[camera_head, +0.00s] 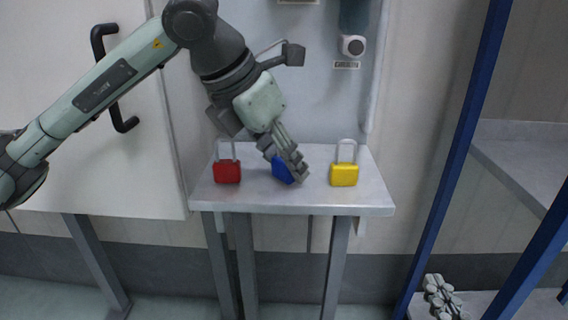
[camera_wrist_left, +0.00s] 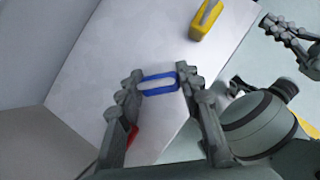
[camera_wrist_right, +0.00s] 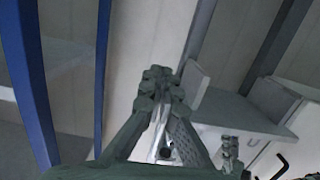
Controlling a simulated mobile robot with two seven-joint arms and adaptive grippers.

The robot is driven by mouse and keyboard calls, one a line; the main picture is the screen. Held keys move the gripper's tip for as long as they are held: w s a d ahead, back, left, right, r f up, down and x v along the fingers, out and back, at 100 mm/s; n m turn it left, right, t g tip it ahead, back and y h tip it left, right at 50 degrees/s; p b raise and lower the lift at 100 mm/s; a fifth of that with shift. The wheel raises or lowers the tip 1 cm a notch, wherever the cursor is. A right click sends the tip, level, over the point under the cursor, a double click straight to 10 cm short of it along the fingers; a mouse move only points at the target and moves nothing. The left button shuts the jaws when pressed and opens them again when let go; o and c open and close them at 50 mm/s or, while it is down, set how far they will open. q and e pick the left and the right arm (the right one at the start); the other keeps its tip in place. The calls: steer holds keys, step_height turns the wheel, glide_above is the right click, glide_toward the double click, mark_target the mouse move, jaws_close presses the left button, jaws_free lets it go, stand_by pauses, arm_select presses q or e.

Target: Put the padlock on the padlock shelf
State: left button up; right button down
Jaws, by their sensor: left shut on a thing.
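Three padlocks are on or over a small grey metal table (camera_head: 340,205). A red padlock (camera_head: 227,172) stands on its left and a yellow padlock (camera_head: 344,174) on its right. A blue padlock (camera_head: 282,170) is between them, partly hidden by my left gripper (camera_head: 290,165).
A blue-framed rack (camera_head: 462,140) with grey shelves (camera_head: 525,150) stands at the right. A white door with a black handle (camera_head: 112,80) is at the left. A labelled fixture (camera_head: 352,46) hangs on the panel behind the table. The table's front strip is clear.

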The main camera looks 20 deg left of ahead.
arm_select(q)
steer(key=shift+f, duration=0.2)
arm_select(e)
steer(key=shift+r, duration=0.15)
steer(key=shift+a+r, duration=0.1)
arm_select(q)
steer(key=shift+f, duration=0.1)
steer(key=o, duration=1.2)
arm_select(e)
steer(key=shift+a+r+t+y, duration=0.3)
steer(key=shift+r+t, duration=0.1)
steer(key=shift+r, duration=0.25)
arm_select(q)
steer(key=shift+v, duration=0.8)
steer(key=shift+p+v, duration=0.75)
steer(key=shift+v, duration=4.6)
arm_select(e)
steer(key=s+d+f+g+h, duration=0.1)
steer(key=d+f+g, duration=0.3)
steer(key=f, duration=0.4)
steer(key=shift+s+d+h, duration=0.15)
steer(key=shift+d+h, duration=0.25)
steer(key=shift+h, duration=0.4)
